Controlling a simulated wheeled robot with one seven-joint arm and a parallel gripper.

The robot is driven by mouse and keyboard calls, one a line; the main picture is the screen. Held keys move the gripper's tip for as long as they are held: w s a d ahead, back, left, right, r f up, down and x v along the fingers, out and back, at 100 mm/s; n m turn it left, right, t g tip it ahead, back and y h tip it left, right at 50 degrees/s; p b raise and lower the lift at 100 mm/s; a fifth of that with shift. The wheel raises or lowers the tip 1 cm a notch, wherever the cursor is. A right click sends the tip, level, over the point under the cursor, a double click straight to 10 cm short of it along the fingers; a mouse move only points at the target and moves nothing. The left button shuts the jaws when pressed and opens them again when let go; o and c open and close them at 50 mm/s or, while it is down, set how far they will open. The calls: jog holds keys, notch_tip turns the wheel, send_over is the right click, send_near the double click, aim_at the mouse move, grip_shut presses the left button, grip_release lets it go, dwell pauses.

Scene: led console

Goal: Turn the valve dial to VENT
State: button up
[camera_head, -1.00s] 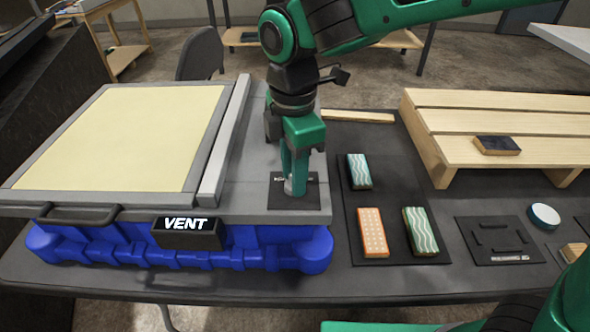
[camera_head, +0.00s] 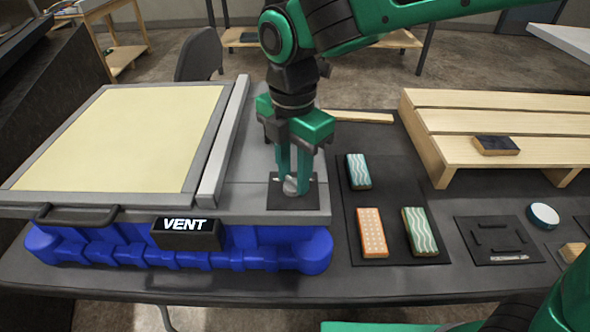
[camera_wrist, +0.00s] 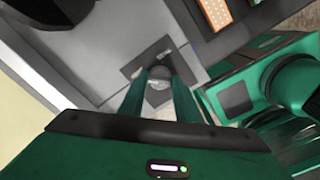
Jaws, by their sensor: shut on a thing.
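The valve dial (camera_head: 290,187) is a small pale knob on a dark square plate (camera_head: 310,203) at the right end of the grey console top (camera_head: 240,205). My gripper (camera_head: 291,180) points straight down with its green fingers shut on the dial. The wrist view also shows the dial (camera_wrist: 160,82) between the two fingertips (camera_wrist: 158,88). The fingers hide much of the dial, so I cannot tell where its pointer stands. A black sign reading VENT (camera_head: 186,233) is on the console's front.
The console has a cream panel (camera_head: 120,130), a raised grey bar (camera_head: 222,145) and a blue base (camera_head: 180,258). Right of it are patterned blocks on a dark mat (camera_head: 386,200), a wooden slatted rack (camera_head: 500,125), a slotted black plate (camera_head: 495,240) and a white round item (camera_head: 543,215).

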jog(key=shift+w, duration=0.2)
jog(key=o, duration=1)
jog(key=shift+s, duration=0.1)
jog(key=shift+o, duration=0.2)
notch_tip(320, 180, up, 11)
jog(key=shift+f, duration=0.1)
